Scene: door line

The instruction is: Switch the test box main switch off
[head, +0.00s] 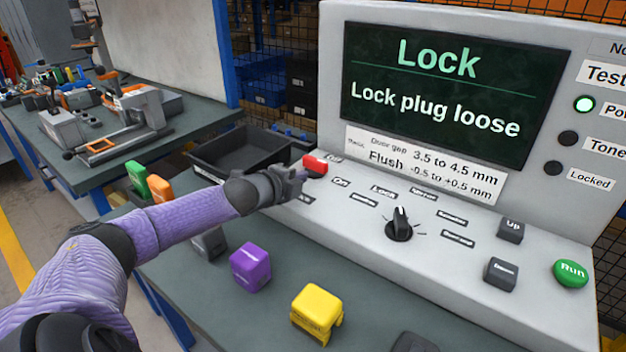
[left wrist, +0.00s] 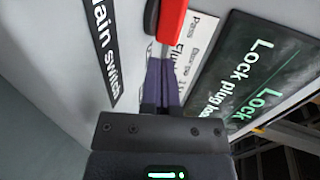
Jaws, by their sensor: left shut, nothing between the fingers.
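The test box (head: 560,235) is a light grey sloped console with an upright screen panel. Its main switch (head: 315,165) has a red lever at the console's left end; in the left wrist view the red lever (left wrist: 172,20) is at the top, beside a black "...ain switch" label (left wrist: 103,50). My left gripper (head: 298,178) is shut and empty, with its fingertips right by the lever. The left wrist view shows the closed fingers (left wrist: 160,82) pointing at the lever's end; I cannot tell whether they touch. The "Po..." lamp (head: 585,104) is lit green. My right gripper is not in view.
The screen (head: 445,90) reads "Lock, Lock plug loose". A black knob (head: 398,228), Up (head: 510,229) and Down (head: 500,272) buttons and a green Run button (head: 571,273) are further right. Purple (head: 250,266) and yellow (head: 317,310) blocks and a black tray (head: 235,155) are nearby.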

